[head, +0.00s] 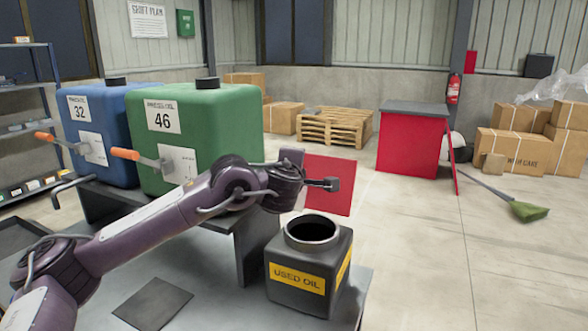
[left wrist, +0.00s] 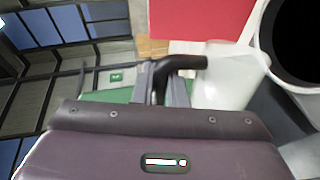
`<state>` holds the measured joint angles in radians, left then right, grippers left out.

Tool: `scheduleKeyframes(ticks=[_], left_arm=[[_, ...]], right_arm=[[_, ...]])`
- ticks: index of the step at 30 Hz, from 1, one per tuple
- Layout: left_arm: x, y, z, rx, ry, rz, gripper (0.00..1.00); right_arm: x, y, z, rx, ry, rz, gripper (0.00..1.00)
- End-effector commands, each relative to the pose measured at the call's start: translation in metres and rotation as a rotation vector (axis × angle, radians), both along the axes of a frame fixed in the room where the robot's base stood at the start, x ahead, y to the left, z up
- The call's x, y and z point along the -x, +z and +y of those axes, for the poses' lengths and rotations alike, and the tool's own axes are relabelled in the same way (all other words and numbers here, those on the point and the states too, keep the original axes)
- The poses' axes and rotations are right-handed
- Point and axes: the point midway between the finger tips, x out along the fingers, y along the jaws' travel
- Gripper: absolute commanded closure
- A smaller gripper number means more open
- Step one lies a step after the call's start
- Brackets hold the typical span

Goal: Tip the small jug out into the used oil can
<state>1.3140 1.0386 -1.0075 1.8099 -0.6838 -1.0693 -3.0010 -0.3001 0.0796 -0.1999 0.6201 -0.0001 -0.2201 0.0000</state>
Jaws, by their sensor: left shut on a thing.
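The used oil can (head: 297,272), a dark square can with a yellow label and a wide open round neck, stands upright on the grey bench. My left gripper (head: 325,184) is above and a little beyond its neck in the head view. In the left wrist view the gripper (left wrist: 163,85) is shut on a black handle (left wrist: 182,64). Beside the handle is a pale, translucent body (left wrist: 225,85), seemingly the small jug. A wide dark opening with a pale rim (left wrist: 258,42) is close to it. In the head view I cannot make out the jug or its tilt clearly. My right gripper is not in view.
A red panel (head: 338,202) shows close behind my left gripper. Blue (head: 105,150) and green (head: 222,125) oil tanks with orange-handled taps stand at the left. A dark flat plate (head: 153,304) lies on the bench. The floor to the right is mostly open.

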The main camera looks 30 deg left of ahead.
Motion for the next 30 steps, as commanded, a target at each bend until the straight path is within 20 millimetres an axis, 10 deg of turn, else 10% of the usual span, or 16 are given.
scheduleKeyframes(ticks=[30], left_arm=[[-0.005, 0.002, -0.015, -0.133, 0.0, 0.043, 1.0]], right_arm=[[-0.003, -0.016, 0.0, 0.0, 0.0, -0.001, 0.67]])
